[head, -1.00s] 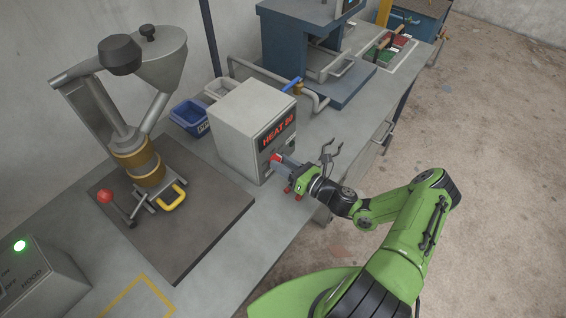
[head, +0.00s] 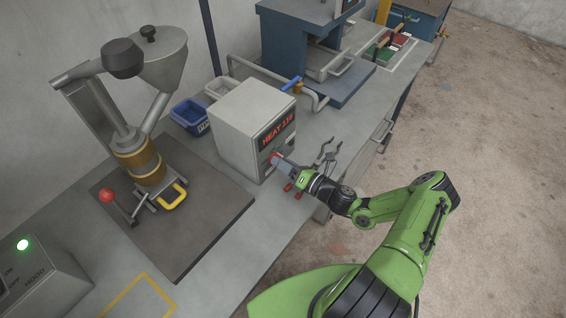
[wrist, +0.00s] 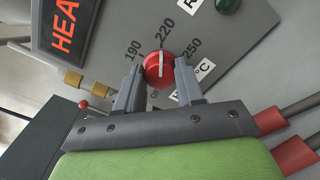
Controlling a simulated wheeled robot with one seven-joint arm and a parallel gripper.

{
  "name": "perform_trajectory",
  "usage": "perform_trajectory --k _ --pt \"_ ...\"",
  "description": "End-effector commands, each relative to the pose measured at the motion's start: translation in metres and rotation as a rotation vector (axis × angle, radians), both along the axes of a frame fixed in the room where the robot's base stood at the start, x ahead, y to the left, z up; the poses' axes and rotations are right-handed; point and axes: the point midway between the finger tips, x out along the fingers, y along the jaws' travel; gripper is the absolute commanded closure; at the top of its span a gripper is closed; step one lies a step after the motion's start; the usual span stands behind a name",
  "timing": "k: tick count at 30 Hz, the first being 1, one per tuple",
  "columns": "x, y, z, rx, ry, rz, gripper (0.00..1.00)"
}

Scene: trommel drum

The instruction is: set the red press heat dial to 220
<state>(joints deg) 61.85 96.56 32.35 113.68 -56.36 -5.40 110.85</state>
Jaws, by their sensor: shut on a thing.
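The red heat dial (wrist: 159,69) is round with a white line across it, on the grey front of the heat control box (head: 238,115). Labels 190, 220 and 250 arc above it in the wrist view. The white line runs nearly straight up and down, its upper end toward the 220 label (wrist: 165,30). My gripper (wrist: 158,85) is shut on the dial, one finger on each side. In the head view my gripper (head: 281,161) hides most of the dial. The red display (head: 277,131) reads HEAT and a three-digit number too small to read surely.
A green button (wrist: 228,4) sits on the panel. Red-handled tongs (head: 322,163) lie close beside my gripper. A blue press (head: 300,45) stands behind the box, blue and white bins (head: 190,117) to its left, and a hopper machine (head: 140,120) farther left. The floor at right is clear.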

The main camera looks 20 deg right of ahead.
Motion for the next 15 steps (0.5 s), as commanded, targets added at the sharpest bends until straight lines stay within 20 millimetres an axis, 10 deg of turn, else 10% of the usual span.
perform_trajectory --k 8,9,15 --pt "-0.0010 0.0003 -0.0029 -0.003 0.006 0.002 0.93" --pt "-0.0010 0.0002 -0.0029 -0.003 0.006 0.002 0.58" --pt "-0.0006 0.0001 -0.0016 -0.002 0.003 0.001 0.37"
